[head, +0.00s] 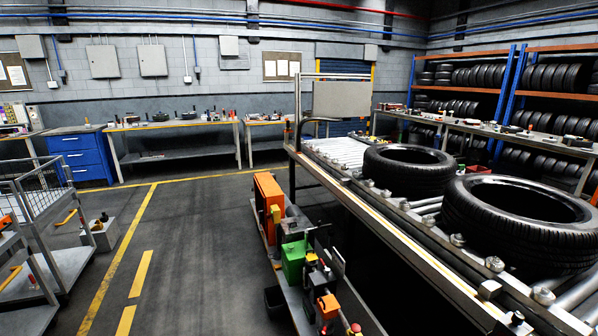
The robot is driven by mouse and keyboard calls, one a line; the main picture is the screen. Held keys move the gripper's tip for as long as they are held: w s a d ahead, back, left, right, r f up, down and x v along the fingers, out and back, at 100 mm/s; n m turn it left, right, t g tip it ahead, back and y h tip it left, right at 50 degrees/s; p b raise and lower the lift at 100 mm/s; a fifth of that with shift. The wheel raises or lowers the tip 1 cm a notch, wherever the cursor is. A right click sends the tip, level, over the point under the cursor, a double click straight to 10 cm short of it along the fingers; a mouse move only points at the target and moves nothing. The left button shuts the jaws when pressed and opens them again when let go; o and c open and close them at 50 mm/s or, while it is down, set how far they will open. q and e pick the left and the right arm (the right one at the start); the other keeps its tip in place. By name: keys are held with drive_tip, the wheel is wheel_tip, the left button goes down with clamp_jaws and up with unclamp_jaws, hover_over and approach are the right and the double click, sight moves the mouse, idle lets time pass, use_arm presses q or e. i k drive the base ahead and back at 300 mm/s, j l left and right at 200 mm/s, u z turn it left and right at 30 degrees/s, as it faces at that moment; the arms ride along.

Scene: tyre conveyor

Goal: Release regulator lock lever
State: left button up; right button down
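A low rack of equipment stands along the left side of the conveyor (412,238). It carries an orange box (268,193), a green box (293,262) and a smaller orange unit (328,306). A red knob (355,328) shows at the near end, by the bottom edge. Small yellow and dark fittings sit between these units. I cannot make out which part is the regulator lock lever or how it is set. Neither of my grippers is in view.
Two tyres, one nearer (480,230) and one farther (390,180), lie flat on the conveyor. A wire cart (45,215) stands at the left. A blue cabinet (78,158) and workbenches line the back wall.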

sight(327, 270)
drive_tip(key=i+j+z, duration=0.15)
drive_tip(key=i+j, duration=0.25)
drive_tip(key=i, duration=0.15)
drive_tip(key=i+j+z, duration=0.1)
drive_tip(key=i+j, duration=0.4)
drive_tip(key=i+j+z, duration=0.15)
drive_tip(key=i+j, duration=0.35)
drive_tip(key=i+j+z, duration=0.15)
drive_tip(key=i+j, duration=0.3)
drive_tip(key=i+j+z, duration=0.15)
drive_tip(key=i+j, duration=0.3)
drive_tip(key=j, duration=0.25)
